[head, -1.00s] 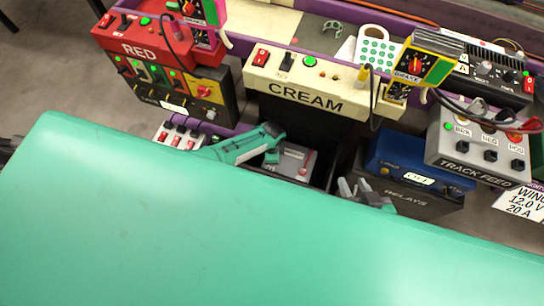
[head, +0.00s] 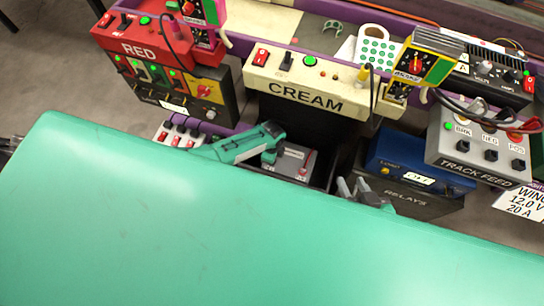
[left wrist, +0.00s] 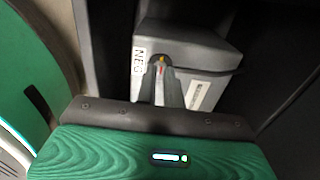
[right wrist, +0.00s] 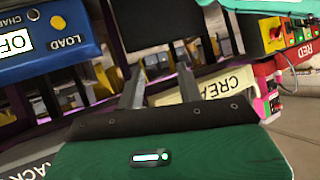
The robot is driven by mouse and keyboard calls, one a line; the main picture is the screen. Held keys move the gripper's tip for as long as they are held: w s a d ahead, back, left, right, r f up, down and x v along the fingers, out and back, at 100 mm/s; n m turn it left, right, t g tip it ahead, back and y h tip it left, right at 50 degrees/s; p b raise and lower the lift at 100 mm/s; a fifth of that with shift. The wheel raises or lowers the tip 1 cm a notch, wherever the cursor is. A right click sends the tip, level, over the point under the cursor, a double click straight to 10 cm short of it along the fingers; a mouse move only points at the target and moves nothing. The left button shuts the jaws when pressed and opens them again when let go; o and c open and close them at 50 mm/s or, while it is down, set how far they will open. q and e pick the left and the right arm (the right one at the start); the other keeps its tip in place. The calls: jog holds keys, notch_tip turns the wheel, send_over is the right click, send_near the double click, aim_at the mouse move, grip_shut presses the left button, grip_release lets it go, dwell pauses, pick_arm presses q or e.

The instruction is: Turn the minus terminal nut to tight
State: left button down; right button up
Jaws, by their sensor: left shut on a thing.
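A grey battery box (head: 292,161) sits in a dark bay below the CREAM panel. In the left wrist view its pale top (left wrist: 180,42) carries a NEG label (left wrist: 138,62) beside the minus terminal. My left gripper (head: 271,157) reaches down over the battery. In the left wrist view its fingers (left wrist: 161,68) are closed together next to the NEG label, with a small yellow and red bit showing at their tips. The minus terminal nut is mostly hidden between them. My right gripper (head: 354,188) is empty, its fingers (right wrist: 161,86) apart in the right wrist view.
The CREAM panel (head: 310,92) overhangs the battery bay. The blue relays box (head: 408,170) stands right of my right gripper, with the TRACK FEED box (head: 470,150) further right. The RED panel (head: 150,50) and a row of switches (head: 178,134) are at left.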

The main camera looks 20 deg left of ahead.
pick_arm(q)
jog(key=c, duration=1.5)
grip_release()
pick_arm(e)
jog(key=shift+r, duration=0.15)
pick_arm(q)
jog(key=shift+r, duration=0.1)
